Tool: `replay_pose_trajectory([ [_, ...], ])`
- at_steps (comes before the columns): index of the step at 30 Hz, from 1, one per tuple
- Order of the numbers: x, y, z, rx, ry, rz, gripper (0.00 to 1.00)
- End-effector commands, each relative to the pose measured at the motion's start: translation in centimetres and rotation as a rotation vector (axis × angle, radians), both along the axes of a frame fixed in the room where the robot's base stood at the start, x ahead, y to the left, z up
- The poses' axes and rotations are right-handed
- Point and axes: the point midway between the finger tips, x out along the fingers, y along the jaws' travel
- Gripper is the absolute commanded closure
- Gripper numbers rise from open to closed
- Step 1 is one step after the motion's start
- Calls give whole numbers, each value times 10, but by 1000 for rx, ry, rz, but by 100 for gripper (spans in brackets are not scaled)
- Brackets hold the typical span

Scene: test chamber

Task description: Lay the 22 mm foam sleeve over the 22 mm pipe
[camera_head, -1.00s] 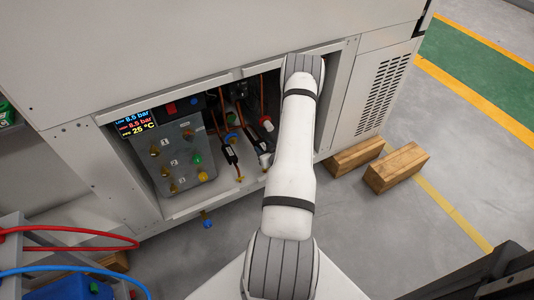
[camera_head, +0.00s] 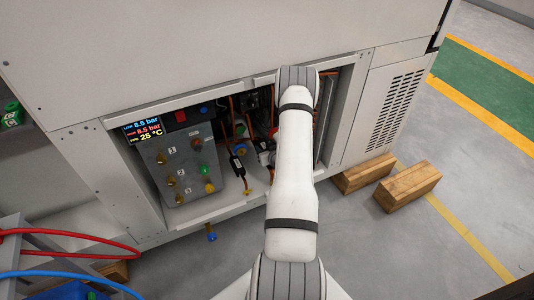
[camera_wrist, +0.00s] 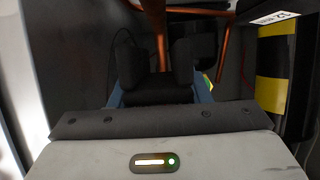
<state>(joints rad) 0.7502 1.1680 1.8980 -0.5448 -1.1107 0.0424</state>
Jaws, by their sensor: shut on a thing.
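My gripper (camera_wrist: 156,66) shows in the wrist view as two dark fingers, shut on a dark piece that looks like the foam sleeve (camera_wrist: 155,92). The piece is hard to tell from the black fingers. A vertical copper pipe (camera_wrist: 160,42) stands just beyond and between the fingertips. I cannot tell whether the sleeve touches it. Another copper pipe (camera_wrist: 225,48) runs farther right. In the head view my arm hides the gripper and sleeve inside the open cabinet bay. I cannot tell which pipe is the 22 mm one.
A yellow-and-black striped post (camera_wrist: 272,70) with a white label (camera_wrist: 272,18) stands close on the right. The bay holds a grey valve panel (camera_head: 183,165) and black-bodied fittings (camera_head: 238,165). Wooden blocks (camera_head: 408,187) lie on the floor outside, right of the bay.

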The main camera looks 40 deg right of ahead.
Motion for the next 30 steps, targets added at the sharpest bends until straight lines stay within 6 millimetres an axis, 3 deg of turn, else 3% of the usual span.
replay_pose_trajectory([
  [5, 15, -3, -1, -2, -2, 2, 78],
  [18, 14, -2, -39, 0, -1, 2, 78],
  [30, 14, -2, -51, -1, -1, 1, 78],
])
